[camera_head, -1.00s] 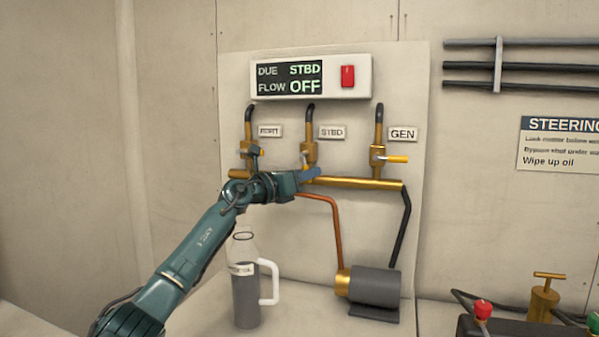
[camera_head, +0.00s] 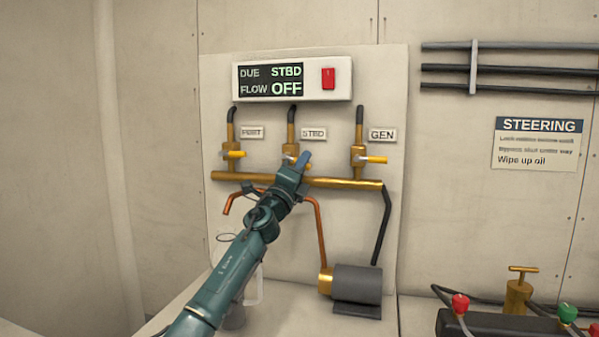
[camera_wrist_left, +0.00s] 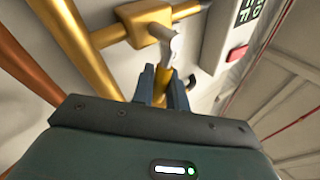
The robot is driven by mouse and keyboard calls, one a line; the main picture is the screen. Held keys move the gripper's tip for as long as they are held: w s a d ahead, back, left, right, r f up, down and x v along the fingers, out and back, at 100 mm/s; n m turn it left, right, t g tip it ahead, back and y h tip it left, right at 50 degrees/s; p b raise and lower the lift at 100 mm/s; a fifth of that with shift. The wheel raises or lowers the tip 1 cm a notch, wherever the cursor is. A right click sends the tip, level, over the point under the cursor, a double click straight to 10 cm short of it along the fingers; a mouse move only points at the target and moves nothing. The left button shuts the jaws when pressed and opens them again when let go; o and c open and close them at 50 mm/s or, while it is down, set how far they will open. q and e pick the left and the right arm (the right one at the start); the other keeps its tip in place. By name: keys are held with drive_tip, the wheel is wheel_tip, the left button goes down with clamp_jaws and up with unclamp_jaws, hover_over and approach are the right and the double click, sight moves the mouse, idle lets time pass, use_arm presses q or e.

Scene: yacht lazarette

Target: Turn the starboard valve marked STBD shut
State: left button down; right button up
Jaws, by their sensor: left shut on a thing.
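The brass STBD valve (camera_head: 290,150) is the middle one of three on the wall panel, under the label STBD (camera_head: 314,134). My left gripper (camera_head: 302,162) reaches it from below and hides most of its handle in the head view. In the left wrist view, the fingers (camera_wrist_left: 162,88) are shut on the valve's yellow lever (camera_wrist_left: 162,78), with the brass valve body (camera_wrist_left: 150,25) beyond. The lever's exact angle is hard to tell. The display (camera_head: 270,80) reads DUE STBD, FLOW OFF. My right gripper is not in view.
The PORT valve (camera_head: 234,154) and GEN valve (camera_head: 374,159) flank it, their yellow levers pointing right. A brass manifold pipe (camera_head: 340,184) runs just below. A grey pump (camera_head: 357,284) sits lower right. A bottle (camera_head: 252,290) stands partly behind my left arm.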

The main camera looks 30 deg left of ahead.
use_arm(q)
drive_tip(key=shift+d+n+y, duration=0.1)
drive_tip(key=shift+n+y, duration=0.5)
drive_tip(key=shift+n, duration=0.3)
drive_tip(key=n+y+b, duration=0.1)
drive_tip(key=n, duration=0.1)
drive_tip(key=r+n+y+b, duration=0.1)
drive_tip(key=n+y, duration=0.1)
drive_tip(key=shift+w+n+y, duration=0.1)
drive_tip(key=shift+n+y, duration=0.2)
drive_tip(key=shift+r+n+y+b, duration=0.35)
drive_tip(key=shift+n+y, duration=0.45)
drive_tip(key=shift+n, duration=0.1)
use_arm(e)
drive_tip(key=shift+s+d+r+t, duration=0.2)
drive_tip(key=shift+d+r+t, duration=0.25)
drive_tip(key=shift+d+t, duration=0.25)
use_arm(q)
drive_tip(key=shift+r, duration=0.1)
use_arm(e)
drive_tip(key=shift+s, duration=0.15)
use_arm(q)
drive_tip(key=c, duration=1.4)
unclamp_jaws()
drive_tip(key=shift+c, duration=0.2)
